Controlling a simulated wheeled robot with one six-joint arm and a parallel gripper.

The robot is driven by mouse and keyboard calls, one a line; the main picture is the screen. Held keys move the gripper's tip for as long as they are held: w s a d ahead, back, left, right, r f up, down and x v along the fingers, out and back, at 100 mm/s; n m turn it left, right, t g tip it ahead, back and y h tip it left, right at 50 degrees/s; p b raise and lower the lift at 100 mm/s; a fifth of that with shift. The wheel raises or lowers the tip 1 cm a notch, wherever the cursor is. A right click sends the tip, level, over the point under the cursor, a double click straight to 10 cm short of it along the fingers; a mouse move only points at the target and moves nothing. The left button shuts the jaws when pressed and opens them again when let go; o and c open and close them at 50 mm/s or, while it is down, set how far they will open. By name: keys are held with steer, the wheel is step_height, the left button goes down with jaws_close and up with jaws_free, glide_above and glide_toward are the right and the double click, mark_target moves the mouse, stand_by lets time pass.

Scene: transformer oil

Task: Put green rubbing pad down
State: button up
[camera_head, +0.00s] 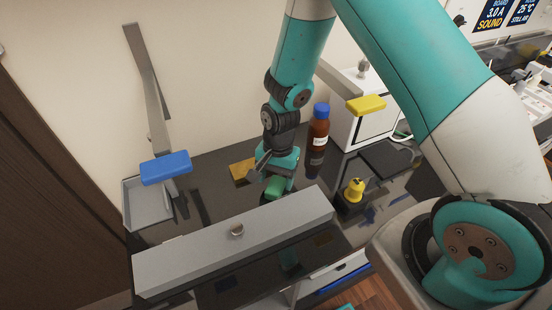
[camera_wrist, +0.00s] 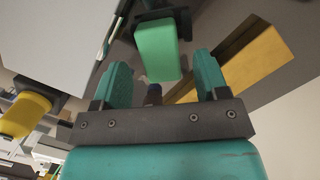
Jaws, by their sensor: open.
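The green rubbing pad (camera_head: 275,188) is by the far edge of the long grey box, just below my gripper (camera_head: 272,172) in the head view. In the wrist view the pad (camera_wrist: 157,52) is a green block joined to a dark piece, and it lies just past the tips of my gripper (camera_wrist: 160,72). The two teal fingers are spread, with a gap between each finger and the pad. I cannot tell how firmly the pad rests on what is under it.
A long grey box (camera_head: 220,243) with a round knob lies in front. A brown bottle with blue cap (camera_head: 318,128), a yellow knob-like object (camera_head: 354,190) and a yellow block (camera_head: 242,170) stand nearby.

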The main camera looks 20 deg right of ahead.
step_height(320, 180, up, 9)
steer(key=w+b, duration=0.1)
steer(key=b, duration=0.1)
step_height(320, 180, up, 7)
steer(key=n, duration=0.4)
glide_above(278, 180)
steer(key=s+a, duration=0.2)
steer(key=s, duration=0.1)
steer(key=s+a+r+n+y, duration=0.1)
steer(key=s+a+r+n, duration=0.1)
steer(key=s+r+n, duration=0.3)
steer(key=s+a+r+n+t+y, duration=0.1)
steer(key=s+a+r+n+y, duration=0.1)
steer(key=s+r+n, duration=0.4)
steer(key=s+n, duration=0.1)
steer(key=s, duration=0.4)
steer(key=shift+s+r, duration=0.15)
steer(key=shift+r, duration=0.15)
steer(key=shift+a, duration=0.1)
steer(key=shift+f+b, duration=0.75)
steer(key=shift+f, duration=0.05)
